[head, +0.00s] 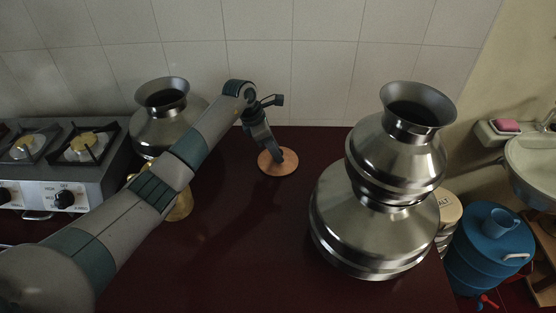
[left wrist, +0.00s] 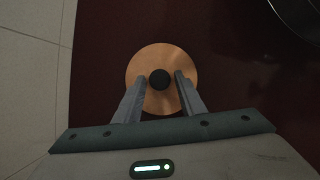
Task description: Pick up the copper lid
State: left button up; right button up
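The copper lid (head: 289,161) is a flat round disc lying on the dark red counter, near the tiled back wall. In the left wrist view the lid (left wrist: 144,62) shows a black round knob (left wrist: 160,79) at its middle. My left gripper (head: 270,150) points down over the lid. Its two fingers (left wrist: 159,84) are apart, one on each side of the knob, with a gap visible on both sides. In the head view the gripper hides the knob and part of the lid. My right gripper is not in view.
Stacked steel pots (head: 365,232) stand to the right of the lid. Another steel pot (head: 145,128) and a brass vessel (head: 181,207) stand to the left, partly behind my left arm. A gas stove (head: 66,170) is at far left. The counter's middle (head: 255,235) is clear.

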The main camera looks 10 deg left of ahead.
aim_at(281, 150)
pick_arm(q)
grip_shut()
jog(key=shift+r, duration=0.15)
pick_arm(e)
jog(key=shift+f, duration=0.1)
pick_arm(q)
jog(key=shift+w+r+b, duration=0.1)
jog(key=shift+r+b, duration=0.35)
jog(key=shift+r, duration=0.05)
notch_tip(281, 150, up, 2)
jog(key=shift+r+b, duration=0.15)
jog(key=shift+b, duration=0.55)
jog(key=s+d+r+b, duration=0.3)
jog(key=d+r, duration=0.4)
jog(key=d, duration=0.4)
jog(key=shift+s+r+b, duration=0.25)
jog(key=shift+s+b, duration=0.1)
jog(key=shift+b, duration=0.25)
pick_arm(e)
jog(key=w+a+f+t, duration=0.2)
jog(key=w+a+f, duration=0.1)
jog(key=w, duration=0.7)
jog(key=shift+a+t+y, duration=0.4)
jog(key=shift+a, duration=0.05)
